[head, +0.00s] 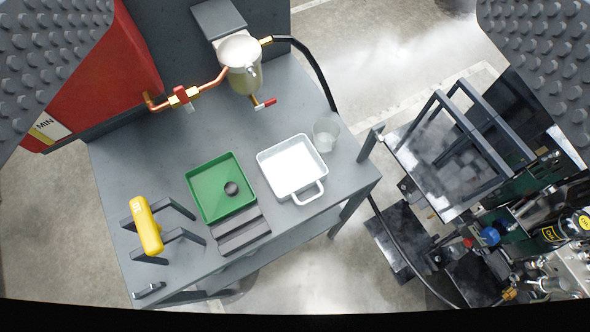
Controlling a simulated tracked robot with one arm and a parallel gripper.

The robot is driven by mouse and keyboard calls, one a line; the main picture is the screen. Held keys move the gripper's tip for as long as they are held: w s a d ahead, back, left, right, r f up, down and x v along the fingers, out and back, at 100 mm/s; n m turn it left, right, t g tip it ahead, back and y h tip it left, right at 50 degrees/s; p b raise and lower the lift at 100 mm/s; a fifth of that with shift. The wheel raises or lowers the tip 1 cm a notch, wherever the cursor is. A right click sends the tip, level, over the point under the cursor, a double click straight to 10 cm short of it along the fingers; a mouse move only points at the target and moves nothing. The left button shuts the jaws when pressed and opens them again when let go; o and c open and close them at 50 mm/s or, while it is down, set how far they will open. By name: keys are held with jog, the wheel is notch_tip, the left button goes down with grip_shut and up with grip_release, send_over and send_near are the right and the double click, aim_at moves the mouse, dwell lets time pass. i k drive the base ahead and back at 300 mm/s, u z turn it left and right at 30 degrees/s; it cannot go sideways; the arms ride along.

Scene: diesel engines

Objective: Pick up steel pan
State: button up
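The steel pan (280,186) is a pale, shallow rectangular pan with a loop handle on its near side. It sits upright on the grey bench, right of the green tray, and its inside looks bright white. My gripper (293,62) shows as two dark studded fingers in the upper left and upper right corners. They are wide apart, open, with nothing between them. The pan appears below and between them in the picture, apart from both fingers.
The green tray (207,178) holds a small dark round piece. A clear cup (326,133) stands close behind the pan's right corner. A yellow tool (147,226) rests on a stand at left. A filter bowl with copper pipe (240,55) is behind. Engine machinery (500,215) is at right.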

aim_at(290, 167)
jog(key=u, duration=0.85)
jog(key=k, duration=1.5)
jog(key=z, duration=0.5)
jog(key=i, duration=1)
jog(key=u, duration=0.05)
